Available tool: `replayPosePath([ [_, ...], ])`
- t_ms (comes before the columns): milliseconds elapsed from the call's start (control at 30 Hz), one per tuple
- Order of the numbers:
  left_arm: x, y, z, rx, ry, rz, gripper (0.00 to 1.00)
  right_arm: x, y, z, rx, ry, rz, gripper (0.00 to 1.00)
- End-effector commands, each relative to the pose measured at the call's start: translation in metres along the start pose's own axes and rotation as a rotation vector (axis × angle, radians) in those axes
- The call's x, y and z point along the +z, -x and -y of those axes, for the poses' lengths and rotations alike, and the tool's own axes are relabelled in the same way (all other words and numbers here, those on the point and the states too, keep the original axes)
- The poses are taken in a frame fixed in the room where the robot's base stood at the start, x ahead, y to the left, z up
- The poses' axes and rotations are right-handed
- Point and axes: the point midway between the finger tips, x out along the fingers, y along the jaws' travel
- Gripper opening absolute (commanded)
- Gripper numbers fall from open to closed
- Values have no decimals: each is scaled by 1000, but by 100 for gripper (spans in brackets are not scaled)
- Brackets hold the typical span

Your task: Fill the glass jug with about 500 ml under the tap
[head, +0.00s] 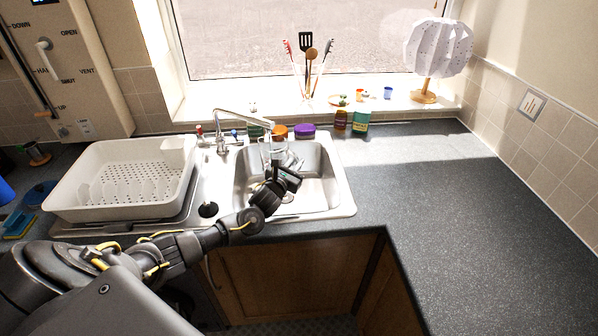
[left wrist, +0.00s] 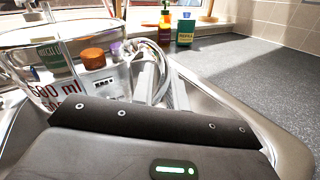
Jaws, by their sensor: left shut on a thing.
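My left gripper (head: 281,172) is over the sink and shut on the glass jug (head: 272,150), which is clear and hard to make out in the head view. The water level is not clear. My right gripper is not in view.
The steel sink (head: 340,199) surrounds the jug. A white dish rack (head: 72,190) stands on the left. Behind the sink are orange-capped (head: 279,131) and purple-capped (head: 304,130) containers, a brown bottle (head: 341,120) and a green one (head: 361,122). The right-hand worktop (head: 450,185) is clear.

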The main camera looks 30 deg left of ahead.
Motion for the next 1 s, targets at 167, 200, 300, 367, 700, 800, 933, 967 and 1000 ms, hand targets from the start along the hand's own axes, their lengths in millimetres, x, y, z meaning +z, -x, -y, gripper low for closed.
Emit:
replayPosePath([
  [167,-4,-12,-14,2,-2,2,0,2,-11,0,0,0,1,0],
  [200,-5,-14,-17,2,-1,2,0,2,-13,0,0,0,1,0],
  [300,-5,-18,-23,3,-1,2,0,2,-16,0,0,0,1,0],
  [367,-6,-20,-25,2,-2,2,0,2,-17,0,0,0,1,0],
  [700,-5,-24,-31,2,1,2,0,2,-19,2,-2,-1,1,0],
  [800,-5,-24,-31,2,1,2,0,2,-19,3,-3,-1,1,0],
  [933,-5,-24,-31,2,0,2,0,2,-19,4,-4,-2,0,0],
  [967,-5,-24,-31,2,0,2,0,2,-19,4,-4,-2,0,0],
  [1000,-5,-24,-31,2,0,2,0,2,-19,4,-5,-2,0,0],
])
